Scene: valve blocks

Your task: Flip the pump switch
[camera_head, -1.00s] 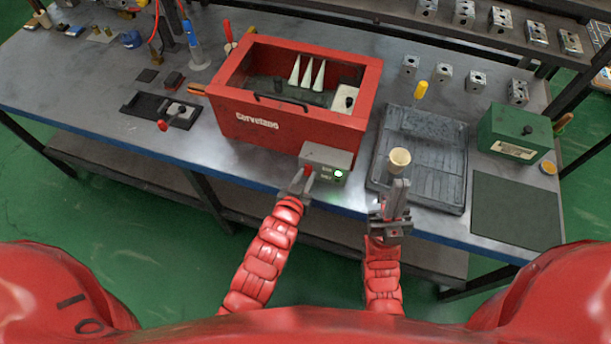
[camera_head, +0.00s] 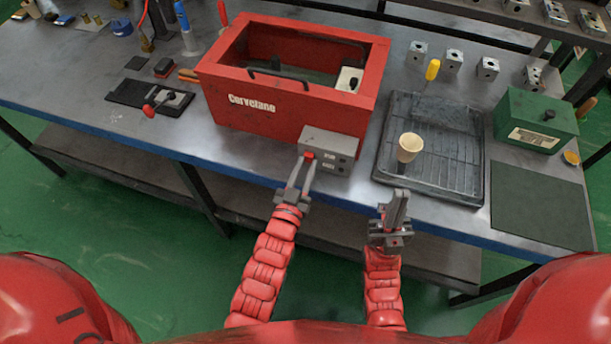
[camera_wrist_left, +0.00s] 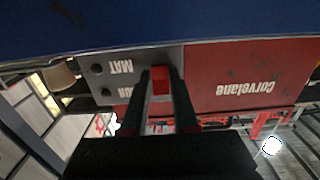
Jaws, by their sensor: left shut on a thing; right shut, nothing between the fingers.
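The grey switch box (camera_head: 340,144) is on the front of the red Corvelane tank (camera_head: 262,118), near its right end. It carries a red switch (camera_head: 309,155), and none of its lamps is lit. My left gripper (camera_head: 303,165) is shut on the red switch. My right gripper (camera_head: 399,196) is shut and empty at the table's front edge, below the cream cup (camera_head: 409,147). No white jets show inside the tank.
The cup stands on a dark ribbed tray (camera_head: 464,175) right of the tank. A green box (camera_head: 535,121) and a dark mat (camera_head: 540,203) lie further right. A black clamp base with a red-tipped lever (camera_head: 150,100) is on the left. The front edge left of the tank is clear.

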